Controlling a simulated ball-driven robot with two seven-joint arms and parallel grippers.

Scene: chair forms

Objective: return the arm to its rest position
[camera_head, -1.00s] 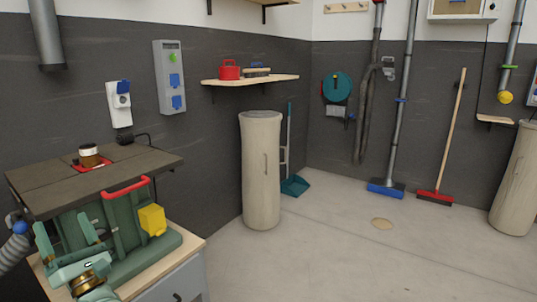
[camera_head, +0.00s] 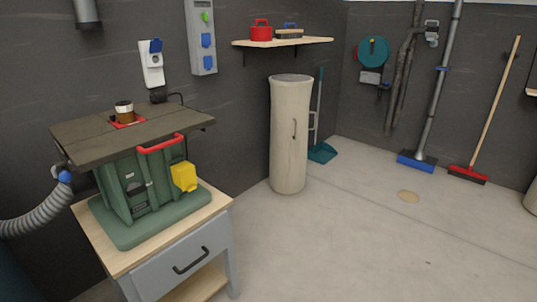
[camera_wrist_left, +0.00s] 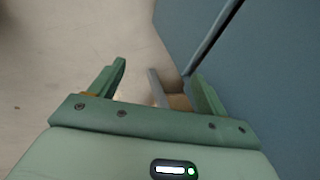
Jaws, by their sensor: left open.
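My left gripper (camera_wrist_left: 160,82) shows in the left wrist view, with its two green fingers spread apart and nothing held between them. A grey edge and a small wood-coloured surface show beyond the gap between the fingers, blurred. Neither my left arm nor my left gripper shows in the head view. My right gripper is in no view.
A blue-grey panel (camera_wrist_left: 240,60) is close on the right in the wrist view; pale floor lies left. In the head view, a green router table (camera_head: 150,195) stands on a drawer cabinet (camera_head: 180,262).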

